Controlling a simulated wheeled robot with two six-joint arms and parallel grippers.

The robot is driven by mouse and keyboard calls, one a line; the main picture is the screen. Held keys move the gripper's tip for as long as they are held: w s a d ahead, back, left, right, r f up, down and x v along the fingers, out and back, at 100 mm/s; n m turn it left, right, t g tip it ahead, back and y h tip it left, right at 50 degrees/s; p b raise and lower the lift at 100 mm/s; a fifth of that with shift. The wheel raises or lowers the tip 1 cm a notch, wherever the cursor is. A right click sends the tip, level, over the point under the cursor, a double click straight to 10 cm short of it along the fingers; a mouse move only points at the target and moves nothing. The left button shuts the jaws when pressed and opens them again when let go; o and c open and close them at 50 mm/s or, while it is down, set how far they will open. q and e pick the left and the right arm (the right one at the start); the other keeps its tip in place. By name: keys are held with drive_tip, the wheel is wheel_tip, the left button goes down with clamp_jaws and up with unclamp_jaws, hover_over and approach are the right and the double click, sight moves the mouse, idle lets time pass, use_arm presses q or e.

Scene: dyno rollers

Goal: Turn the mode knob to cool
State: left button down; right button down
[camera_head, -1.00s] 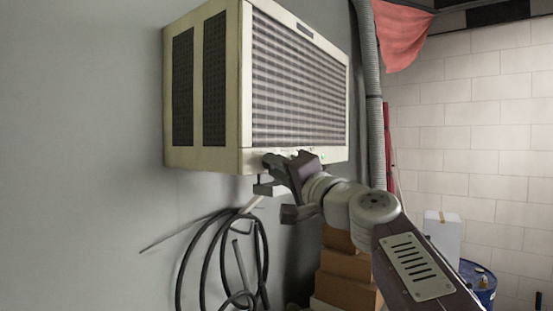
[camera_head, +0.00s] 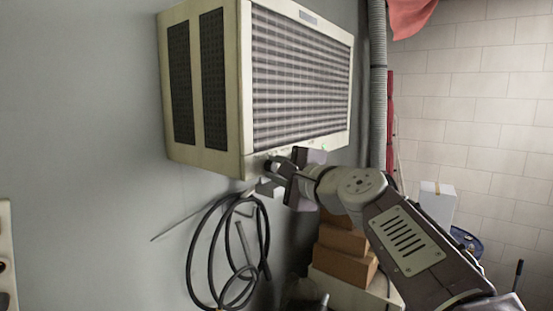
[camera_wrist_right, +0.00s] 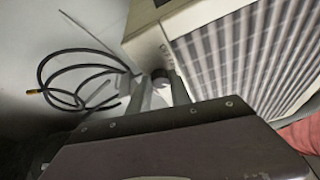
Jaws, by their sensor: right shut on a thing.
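The air conditioner (camera_head: 244,85) is a cream box with a ribbed front grille, fixed high on the grey wall. My right gripper (camera_head: 270,172) is at the lower left of its front control strip. In the right wrist view the right gripper (camera_wrist_right: 163,88) has its two fingers on either side of a dark round knob (camera_wrist_right: 160,74) on the strip, shut on it. The knob's markings and pointer are too small to read, and the fingers partly cover it. The air conditioner also shows in the right wrist view (camera_wrist_right: 150,18). My left gripper is not in view.
A coiled black cable (camera_head: 190,262) hangs on the wall below the unit. Brown boxes (camera_head: 345,268) are stacked below my right arm. A grey corrugated pipe (camera_head: 378,95) runs down beside the unit. A blue barrel (camera_head: 466,243) stands at the right.

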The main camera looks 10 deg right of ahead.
drive_tip(key=shift+m, duration=0.4)
drive_tip(key=c, duration=1.2)
unclamp_jaws()
drive_tip(key=shift+s+d, duration=0.15)
drive_tip(key=shift+s, duration=0.2)
drive_tip(key=b+v, duration=0.5)
drive_tip(key=v, duration=0.3)
drive_tip(key=shift+r, duration=0.15)
